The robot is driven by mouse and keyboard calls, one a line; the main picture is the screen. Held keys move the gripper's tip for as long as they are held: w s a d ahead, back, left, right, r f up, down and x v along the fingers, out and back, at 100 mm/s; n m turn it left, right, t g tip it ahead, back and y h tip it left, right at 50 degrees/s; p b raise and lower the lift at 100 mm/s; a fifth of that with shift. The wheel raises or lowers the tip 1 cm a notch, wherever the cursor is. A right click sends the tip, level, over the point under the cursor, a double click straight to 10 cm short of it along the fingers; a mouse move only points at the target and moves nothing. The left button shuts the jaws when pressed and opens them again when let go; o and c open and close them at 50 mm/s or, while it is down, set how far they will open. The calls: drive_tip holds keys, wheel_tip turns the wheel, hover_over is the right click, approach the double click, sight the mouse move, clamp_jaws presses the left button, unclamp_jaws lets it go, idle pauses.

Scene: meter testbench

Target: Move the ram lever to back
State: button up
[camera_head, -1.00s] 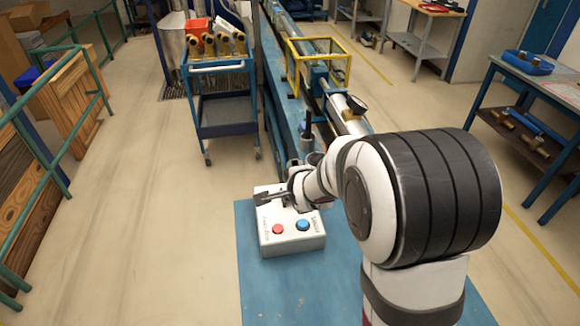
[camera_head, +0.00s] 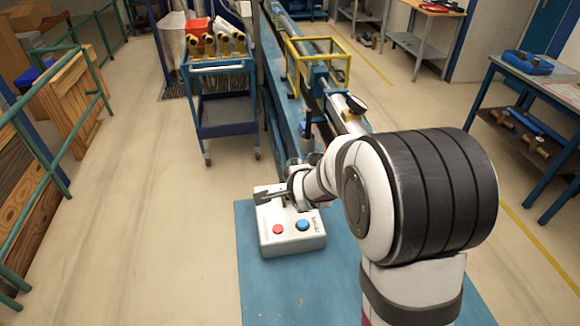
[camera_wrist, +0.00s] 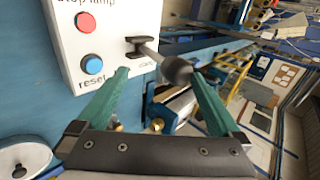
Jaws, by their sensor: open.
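The ram lever (camera_wrist: 177,69) shows in the wrist view as a grey rod with a dark round knob, rising from a black slot plate on the white control box (camera_wrist: 112,40). My gripper (camera_wrist: 160,73) is open, its two green fingers on either side of the knob. The knob appears nearer the right finger, and I see no clear contact. In the head view my gripper (camera_head: 268,196) is small and dark over the top of the control box (camera_head: 290,245). It is hard to tell the lever apart from my gripper there.
The box's front carries a red button (camera_head: 278,229) and a blue button (camera_head: 302,225). A blue bench (camera_head: 285,85) with a yellow frame (camera_head: 291,67) runs away behind it. A blue trolley (camera_head: 222,130) stands behind left.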

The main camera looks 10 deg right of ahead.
drive_tip(key=shift+s+a+r+g, duration=0.1)
drive_tip(key=shift+s+r+g, duration=0.3)
drive_tip(key=shift+s+r, duration=0.75)
idle(0.4)
drive_tip(key=shift+f, duration=0.1)
drive_tip(key=s+a+r+n+g+y, duration=0.1)
drive_tip(key=s+n+g, duration=0.3)
drive_tip(key=s, duration=1.3)
drive_tip(key=s+a+r+n+g+y, duration=0.1)
drive_tip(key=s+a+n+g, duration=0.2)
drive_tip(key=s+n, duration=0.5)
drive_tip(key=s+g, duration=0.1)
drive_tip(key=s, duration=0.8)
drive_tip(key=shift+r+g, duration=0.2)
drive_tip(key=shift+g, duration=0.2)
drive_tip(key=shift+a, duration=0.1)
